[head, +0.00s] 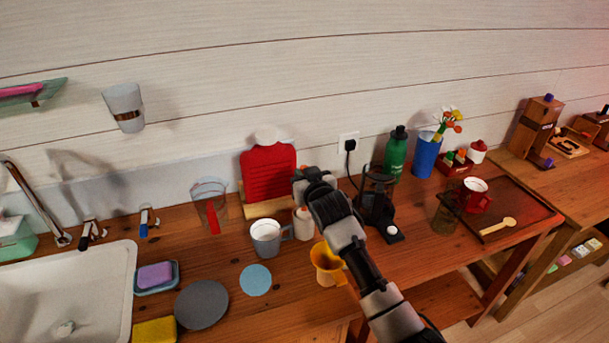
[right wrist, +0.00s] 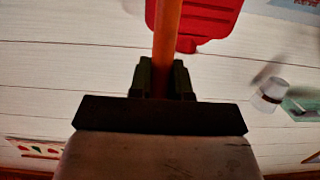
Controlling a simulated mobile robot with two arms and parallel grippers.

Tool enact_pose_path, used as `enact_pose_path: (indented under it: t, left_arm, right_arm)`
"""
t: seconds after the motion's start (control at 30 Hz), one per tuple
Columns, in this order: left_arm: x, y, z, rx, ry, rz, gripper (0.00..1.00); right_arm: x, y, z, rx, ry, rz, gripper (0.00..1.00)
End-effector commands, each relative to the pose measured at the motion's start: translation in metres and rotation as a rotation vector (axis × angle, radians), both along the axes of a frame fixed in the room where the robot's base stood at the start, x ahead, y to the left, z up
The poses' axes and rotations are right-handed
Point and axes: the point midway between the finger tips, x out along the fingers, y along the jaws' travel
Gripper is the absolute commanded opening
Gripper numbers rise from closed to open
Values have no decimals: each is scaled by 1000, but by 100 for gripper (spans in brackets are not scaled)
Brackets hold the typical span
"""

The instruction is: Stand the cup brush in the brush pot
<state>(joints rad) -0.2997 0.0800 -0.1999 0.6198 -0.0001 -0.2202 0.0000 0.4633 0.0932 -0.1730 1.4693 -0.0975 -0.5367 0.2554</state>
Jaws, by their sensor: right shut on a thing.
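My right gripper (head: 308,182) is above the counter, in front of the red ribbed board (head: 268,174). In the right wrist view its jaws (right wrist: 160,82) are shut on an orange stick-like handle (right wrist: 166,38), which I take for the cup brush; its far end is out of frame. Below the gripper in the head view is a small pale cylinder (head: 303,224); I cannot tell whether it is the brush head or a separate pot. A whitish pot with a brown band (head: 124,108) is at the wall, upper left; it may be the brush pot. My left gripper is out of view.
A grey mug (head: 267,238), a yellow mug (head: 326,264) and a black stand (head: 382,212) are close around the gripper. A clear jug (head: 209,203) stands left, near the sink (head: 95,285). A green bottle (head: 396,153) and a blue vase (head: 426,154) are at the right.

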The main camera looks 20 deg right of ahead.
Motion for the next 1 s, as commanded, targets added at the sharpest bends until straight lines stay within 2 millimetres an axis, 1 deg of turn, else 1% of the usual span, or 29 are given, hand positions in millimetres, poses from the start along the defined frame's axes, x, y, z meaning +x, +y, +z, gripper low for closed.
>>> enact_pose_path:
  t: [0.7,1.0]
  left_arm:
    - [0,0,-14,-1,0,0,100]
    - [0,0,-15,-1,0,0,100]
  right_arm:
    - [0,0,-23,0,0,0,0]
    - [0,0,-24,0,1,0,0]
